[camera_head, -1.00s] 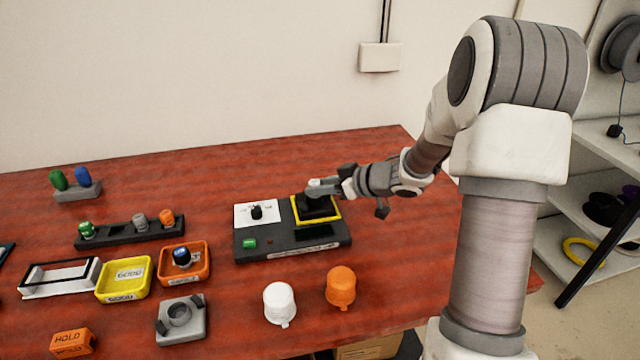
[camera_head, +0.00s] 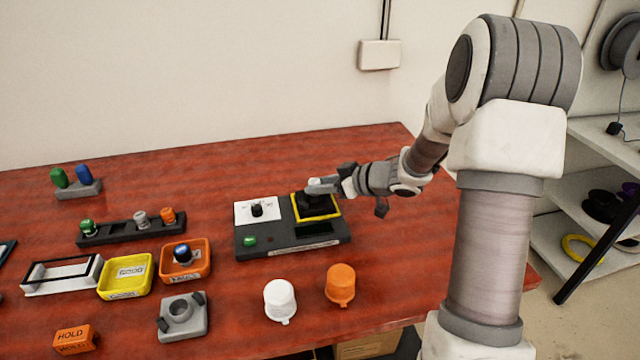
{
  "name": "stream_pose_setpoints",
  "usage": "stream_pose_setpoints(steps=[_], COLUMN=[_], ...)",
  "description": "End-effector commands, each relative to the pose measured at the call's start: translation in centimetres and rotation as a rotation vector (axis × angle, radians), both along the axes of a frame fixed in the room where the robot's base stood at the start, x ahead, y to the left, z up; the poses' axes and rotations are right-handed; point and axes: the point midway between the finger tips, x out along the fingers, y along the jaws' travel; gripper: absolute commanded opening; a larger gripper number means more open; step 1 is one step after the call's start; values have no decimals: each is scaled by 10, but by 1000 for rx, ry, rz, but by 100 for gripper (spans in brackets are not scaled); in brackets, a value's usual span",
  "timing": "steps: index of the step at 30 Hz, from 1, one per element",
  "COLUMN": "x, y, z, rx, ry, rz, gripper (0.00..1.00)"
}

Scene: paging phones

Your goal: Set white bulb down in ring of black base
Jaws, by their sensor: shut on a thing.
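My gripper (camera_head: 322,187) is at the yellow-bordered square of the dark console, shut on a small white thing, which I take to be the white bulb (camera_head: 315,182). Only a little of the bulb shows, at the fingertips; the rest is hidden. Just below it is the black base (camera_head: 316,206), inside the yellow border. Its ring is hidden by the gripper and too small to make out. I cannot tell whether the bulb touches the base.
The console (camera_head: 270,247) has a knob panel and a green button. In front stand a white dome (camera_head: 279,299) and an orange dome (camera_head: 340,285). Left are a grey ring block (camera_head: 183,336), an orange tray (camera_head: 206,271) and a yellow tray (camera_head: 125,291). The table behind the console is clear.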

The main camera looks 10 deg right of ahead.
Motion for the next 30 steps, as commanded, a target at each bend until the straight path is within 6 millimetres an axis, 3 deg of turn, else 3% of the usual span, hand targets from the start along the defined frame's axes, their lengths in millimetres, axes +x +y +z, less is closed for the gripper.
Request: stream_pose_setpoints(steps=[20,21,26,30], x=[0,0,0,0], y=[0,0,0,0], z=[-4,-4,-4,-4], rx=[0,-1,-1,-1], ry=[0,-1,-1,-1], rz=[0,0,0,0], gripper=[0,45,73,73])
